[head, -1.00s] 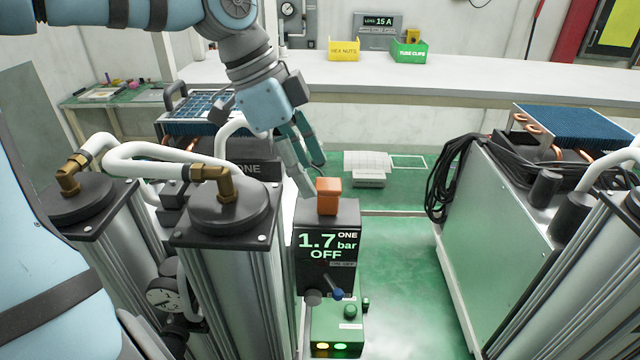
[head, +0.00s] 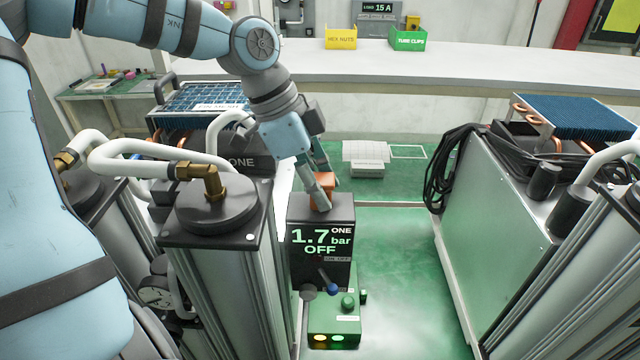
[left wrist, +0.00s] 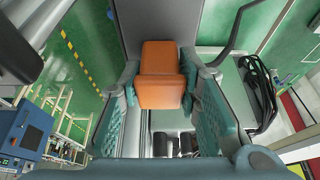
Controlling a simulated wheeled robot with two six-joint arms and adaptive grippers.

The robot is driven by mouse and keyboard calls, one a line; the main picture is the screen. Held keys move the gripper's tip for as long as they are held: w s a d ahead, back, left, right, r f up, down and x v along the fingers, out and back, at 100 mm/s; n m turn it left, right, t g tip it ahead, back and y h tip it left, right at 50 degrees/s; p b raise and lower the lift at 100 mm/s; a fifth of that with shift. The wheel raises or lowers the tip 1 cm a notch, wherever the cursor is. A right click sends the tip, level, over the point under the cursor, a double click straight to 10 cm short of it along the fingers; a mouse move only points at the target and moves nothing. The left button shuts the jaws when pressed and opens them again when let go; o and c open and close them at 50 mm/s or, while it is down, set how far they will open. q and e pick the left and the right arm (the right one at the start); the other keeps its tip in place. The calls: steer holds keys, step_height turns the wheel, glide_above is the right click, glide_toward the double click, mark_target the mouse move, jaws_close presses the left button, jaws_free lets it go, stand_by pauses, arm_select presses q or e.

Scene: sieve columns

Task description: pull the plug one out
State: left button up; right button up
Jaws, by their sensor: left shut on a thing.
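Plug one is an orange block (head: 319,200) on top of the black box marked ONE (head: 322,225), whose display reads 1.7 bar and OFF. My left gripper (head: 321,190) reaches down from the upper left and is shut on the plug, which it partly hides in the head view. In the left wrist view the orange plug (left wrist: 161,75) sits between the two teal fingers. The plug's lower end still meets the top of the box, as far as I can see. My right gripper is not in view.
Metal columns with white hoses (head: 150,160) stand close on the left. A second machine with black cables (head: 455,175) stands on the right. A green box with lit lamps (head: 335,322) is below the display. Green floor (head: 400,270) lies free between the machines.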

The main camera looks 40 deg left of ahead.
arm_select(q)
jaws_close()
steer(key=shift+r, duration=1.45)
steer(key=shift+o, duration=2.3)
jaws_free()
steer(key=shift+o, duration=1.3)
steer(key=shift+w+d, duration=0.15)
steer(key=shift+w, duration=0.05)
steer(key=v, duration=1.2)
steer(key=shift+w+f, duration=0.1)
steer(key=shift+w, duration=0.05)
